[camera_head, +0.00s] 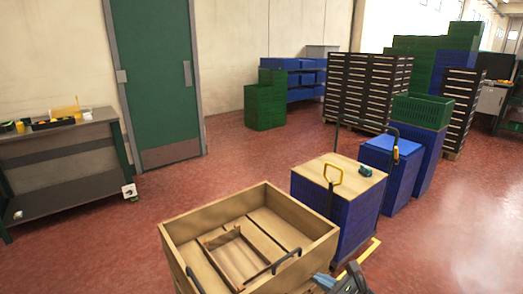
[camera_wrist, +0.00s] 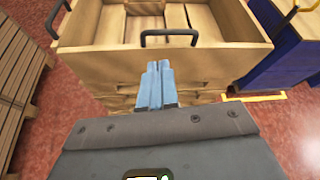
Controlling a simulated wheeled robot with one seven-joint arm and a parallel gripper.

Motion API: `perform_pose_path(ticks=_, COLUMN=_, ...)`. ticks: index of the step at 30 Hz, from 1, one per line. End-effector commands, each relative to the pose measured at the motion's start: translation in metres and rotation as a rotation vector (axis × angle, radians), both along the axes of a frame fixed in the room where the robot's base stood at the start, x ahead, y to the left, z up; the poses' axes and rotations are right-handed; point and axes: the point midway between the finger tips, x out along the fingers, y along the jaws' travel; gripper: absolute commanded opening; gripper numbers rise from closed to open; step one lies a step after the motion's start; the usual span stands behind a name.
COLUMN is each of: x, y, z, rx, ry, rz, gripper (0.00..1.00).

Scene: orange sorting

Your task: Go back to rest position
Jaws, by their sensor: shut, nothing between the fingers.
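My gripper (camera_wrist: 158,66) is shut and empty, its two light blue fingers together. In the wrist view it points at the near wall of a large wooden crate (camera_wrist: 226,60), just below a dark handle on the rim. I cannot tell whether the fingers touch the wall. In the head view my gripper (camera_head: 324,281) shows at the bottom edge, just right of the wooden crate (camera_head: 182,239). The crate holds a small wooden frame and slats, and no oranges show in it.
Blue crates with a wooden top (camera_head: 358,184) stand right behind the crate. More blue crates (camera_head: 388,168) stand beyond. A grey workbench (camera_head: 62,133) is at the left. A slatted wooden pallet (camera_wrist: 22,85) is left in the wrist view. Red floor is open at the right.

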Motion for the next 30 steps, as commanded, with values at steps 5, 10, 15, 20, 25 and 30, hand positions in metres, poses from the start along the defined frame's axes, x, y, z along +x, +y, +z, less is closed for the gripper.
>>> perform_pose_path(ticks=5, x=-0.079, y=-0.02, z=-0.047, rx=-0.329, ry=-0.082, rz=0.028, gripper=0.0)
perform_pose_path(ticks=10, x=-0.153, y=-0.036, z=-0.067, rx=-0.651, ry=-0.165, rz=0.088, gripper=0.0)
perform_pose_path(ticks=15, x=-0.226, y=-0.048, z=-0.068, rx=-0.97, ry=-0.247, rz=0.173, gripper=0.0)
perform_pose_path(ticks=20, x=-0.292, y=-0.055, z=-0.052, rx=-1.26, ry=-0.326, rz=0.271, gripper=0.0)
perform_pose_path(ticks=25, x=-0.355, y=-0.057, z=-0.019, rx=-1.561, ry=-0.413, rz=0.389, gripper=0.0)
perform_pose_path(ticks=30, x=-0.411, y=-0.055, z=0.027, rx=-1.854, ry=-0.503, rz=0.517, gripper=0.0)
